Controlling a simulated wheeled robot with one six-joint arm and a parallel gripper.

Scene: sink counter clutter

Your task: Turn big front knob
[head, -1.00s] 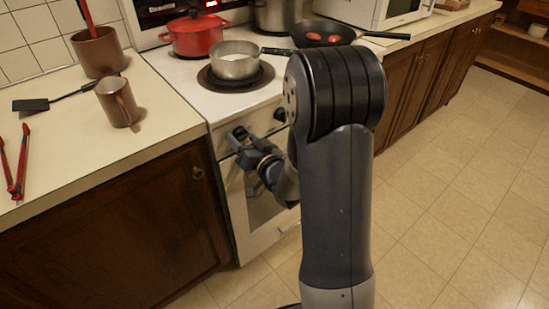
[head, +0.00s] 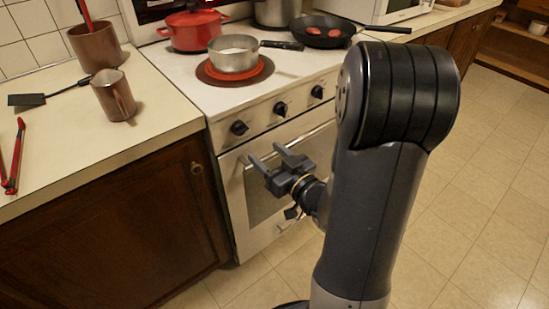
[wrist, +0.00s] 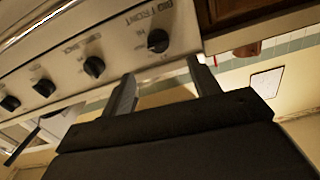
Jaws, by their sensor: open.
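The big front knob (head: 239,128) is the black leftmost knob on the white stove's front panel. It also shows in the wrist view (wrist: 158,40), beside partly readable lettering that includes "FRONT". My gripper (head: 265,152) is open and empty, in front of the stove, below and to the right of that knob in the head view. In the wrist view its two fingers (wrist: 160,70) point toward the knob, with a gap between them and it. The burner (head: 212,79) under the saucepan (head: 234,54) glows red-orange.
More black knobs (head: 280,108) line the panel, and the oven door handle (head: 305,137) runs below them. A red pot (head: 194,30) and a frying pan (head: 325,33) stand on the stove. A brown mug (head: 115,97) stands on the left counter.

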